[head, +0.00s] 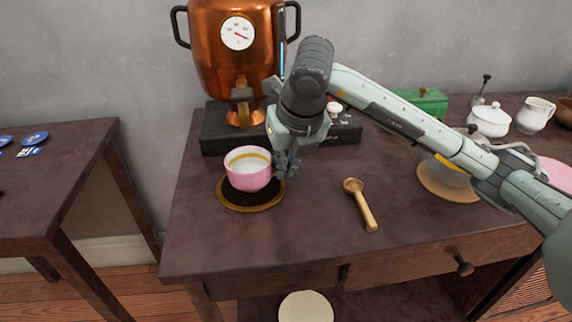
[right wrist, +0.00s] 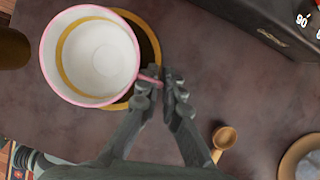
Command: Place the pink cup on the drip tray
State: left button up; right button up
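The pink cup (head: 248,172), white inside with a gold band, is upright over the round drip tray (head: 238,206), which has a dark middle and a gold-brown rim. I cannot tell whether its base touches the tray. My right gripper (head: 284,172) is at the cup's right side. In the right wrist view, the fingers (right wrist: 161,84) are closed around the pink handle of the cup (right wrist: 75,92), and the tray's rim (right wrist: 148,42) shows past the cup. The handle is mostly hidden by the fingers. My left gripper is in neither view.
A copper urn (head: 225,70) on a black base (head: 222,138) stands behind the cup. A wooden scoop (head: 365,208) lies to the right. Farther right are a round wooden board (head: 437,188), a green box (head: 425,100), a white sugar bowl (head: 488,121) and a jug (head: 536,114).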

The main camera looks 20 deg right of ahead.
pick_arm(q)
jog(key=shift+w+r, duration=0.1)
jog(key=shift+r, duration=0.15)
pick_arm(e)
jog(key=o, duration=0.4)
jog(key=shift+r, duration=0.1)
jog(key=shift+s+r, duration=0.1)
jog(key=shift+r, duration=0.3)
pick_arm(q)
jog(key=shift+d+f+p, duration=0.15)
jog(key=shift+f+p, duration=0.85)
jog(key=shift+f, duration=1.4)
pick_arm(e)
jog(key=shift+v, duration=5.55)
jog(key=shift+d, duration=0.1)
